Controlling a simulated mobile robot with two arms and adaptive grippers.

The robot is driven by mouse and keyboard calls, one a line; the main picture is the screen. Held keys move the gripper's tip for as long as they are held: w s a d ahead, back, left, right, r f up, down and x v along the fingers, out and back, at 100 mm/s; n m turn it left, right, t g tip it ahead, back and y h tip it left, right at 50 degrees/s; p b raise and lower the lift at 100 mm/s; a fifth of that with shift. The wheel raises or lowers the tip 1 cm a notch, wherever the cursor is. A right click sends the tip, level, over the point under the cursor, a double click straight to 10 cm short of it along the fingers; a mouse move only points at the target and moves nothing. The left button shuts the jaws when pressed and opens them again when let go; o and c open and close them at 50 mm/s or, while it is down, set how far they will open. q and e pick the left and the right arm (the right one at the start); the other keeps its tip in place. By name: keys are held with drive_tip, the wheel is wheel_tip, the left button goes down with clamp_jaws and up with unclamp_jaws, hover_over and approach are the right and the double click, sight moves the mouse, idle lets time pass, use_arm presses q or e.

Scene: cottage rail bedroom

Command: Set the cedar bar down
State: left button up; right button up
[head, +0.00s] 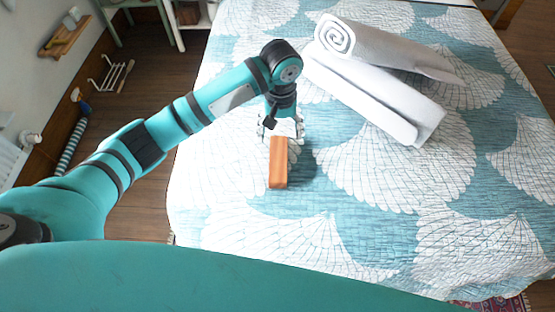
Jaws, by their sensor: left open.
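The cedar bar (278,168) is an orange-brown wooden block. It lies on the patterned teal and white bedspread (350,245), near the bed's left side. My left gripper (280,134) is at the bar's far end, pointing down, with its fingers apart on either side. Its fingertips are small in the picture, and I cannot tell whether they touch the bar. A white patch shows between the fingers. My right gripper is not in view.
Two rolled white towels (390,100) lie on the bed to the right of my gripper. The bedspread in front and to the right is clear. A wooden wall shelf (64,40), a small white rack (110,75) and a striped roll (72,145) are at the left.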

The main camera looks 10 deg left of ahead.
sight(278, 149)
use_arm(q)
wheel_tip(278, 149, down, 3)
drive_tip(key=shift+f, duration=0.45)
drive_tip(key=f, duration=0.4)
drive_tip(key=shift+a+f, duration=0.2)
drive_tip(key=shift+a, duration=0.05)
drive_tip(key=shift+f, duration=0.3)
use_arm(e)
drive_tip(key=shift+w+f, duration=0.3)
use_arm(q)
drive_tip(key=shift+c, duration=0.3)
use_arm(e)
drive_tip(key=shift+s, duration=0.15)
use_arm(q)
drive_tip(key=shift+c, duration=1.1)
drive_tip(key=c, duration=1.1)
drive_tip(key=shift+c, duration=0.2)
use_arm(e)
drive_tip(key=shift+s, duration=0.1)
